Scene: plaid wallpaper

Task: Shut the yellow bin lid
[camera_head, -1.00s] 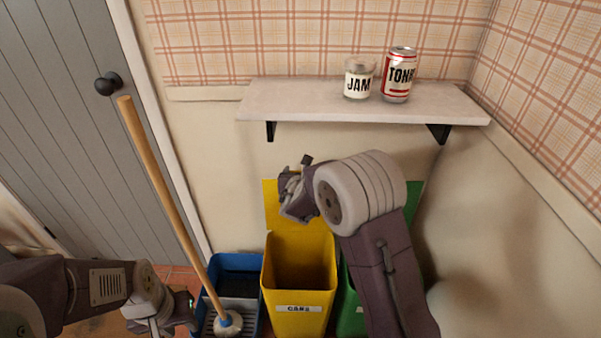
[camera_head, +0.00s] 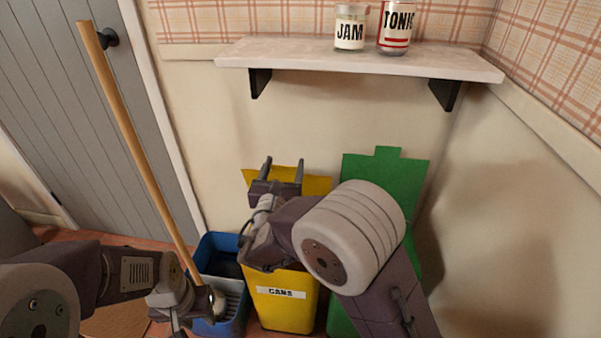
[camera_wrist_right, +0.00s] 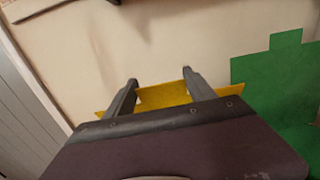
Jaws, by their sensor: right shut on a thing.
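The yellow bin (camera_head: 290,315), labelled CANS, stands on the floor below the shelf. Its yellow lid (camera_head: 318,185) stands up open at the back against the wall. My right gripper (camera_head: 283,167) reaches over the bin, its two fingers at the lid's upper edge. In the right wrist view the lid (camera_wrist_right: 165,95) lies between the fingers, and the gripper is shut on it. My right arm hides much of the bin's opening. My left gripper (camera_head: 197,312) is low at the left, in front of the blue bin; its fingers are unclear.
A green bin with its lid (camera_head: 385,180) raised stands right of the yellow one. A blue bin (camera_head: 232,318) stands left, with a wooden-handled mop (camera_head: 130,130) leaning up from it. Above, a shelf (camera_head: 350,60) holds a jam jar (camera_head: 350,28) and a tonic can (camera_head: 396,30).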

